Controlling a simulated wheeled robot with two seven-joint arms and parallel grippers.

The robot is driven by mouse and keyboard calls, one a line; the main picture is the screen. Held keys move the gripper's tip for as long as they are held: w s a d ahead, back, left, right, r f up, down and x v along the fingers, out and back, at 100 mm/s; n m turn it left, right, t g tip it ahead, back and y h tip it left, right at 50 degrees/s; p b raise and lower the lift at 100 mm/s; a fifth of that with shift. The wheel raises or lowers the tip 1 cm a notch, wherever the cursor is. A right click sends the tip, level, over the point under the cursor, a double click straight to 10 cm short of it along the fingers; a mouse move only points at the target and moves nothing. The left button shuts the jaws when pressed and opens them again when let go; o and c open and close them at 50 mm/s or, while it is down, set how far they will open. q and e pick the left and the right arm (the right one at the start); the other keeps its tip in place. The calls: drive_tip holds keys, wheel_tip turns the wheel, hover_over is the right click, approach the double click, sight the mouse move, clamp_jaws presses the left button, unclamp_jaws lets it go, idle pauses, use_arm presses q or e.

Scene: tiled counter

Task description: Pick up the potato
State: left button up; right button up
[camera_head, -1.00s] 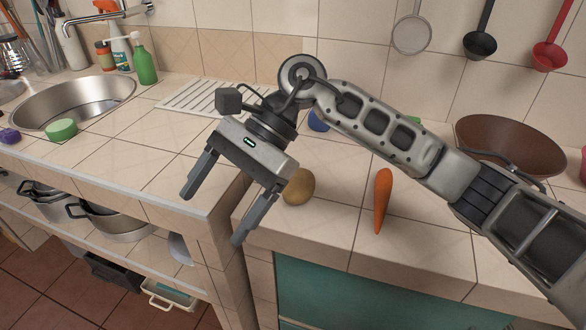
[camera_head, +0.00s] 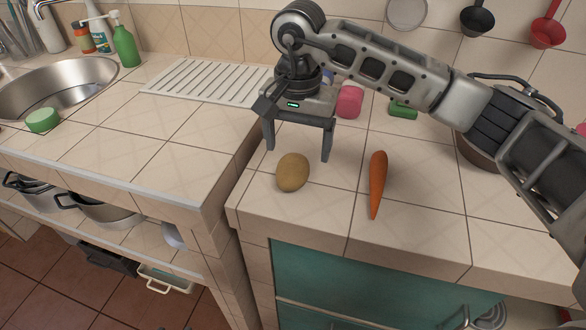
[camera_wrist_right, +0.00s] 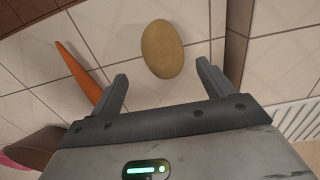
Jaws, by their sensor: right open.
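The potato (camera_head: 293,172) is a tan oval lying on the tiled counter, near the front left corner of its right-hand part. My right gripper (camera_head: 298,154) is open and empty, fingers pointing down, just behind the potato in the head view. In the right wrist view the potato (camera_wrist_right: 162,48) lies beyond the fingertips, roughly between the lines of the two fingers (camera_wrist_right: 162,70). It looks apart from both fingers. My left gripper is not in view.
An orange carrot (camera_head: 377,184) lies to the right of the potato. A pink object (camera_head: 349,101) and a green object (camera_head: 403,108) are behind. A brown bowl (camera_head: 478,150) stands partly behind my arm. The sink (camera_head: 62,88) and drying rack (camera_head: 205,82) are left.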

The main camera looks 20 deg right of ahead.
sight(292, 165)
drive_tip(key=f, duration=0.1)
drive_tip(key=f+p, duration=0.1)
drive_tip(key=f, duration=0.1)
drive_tip(key=a+f, duration=0.1)
drive_tip(key=shift+s+a+f, duration=0.1)
drive_tip(key=shift+s+f, duration=0.2)
drive_tip(key=shift+s, duration=0.05)
drive_tip(key=shift+f, duration=0.55)
drive_tip(key=shift+w, duration=0.1)
drive_tip(key=c, duration=1.2)
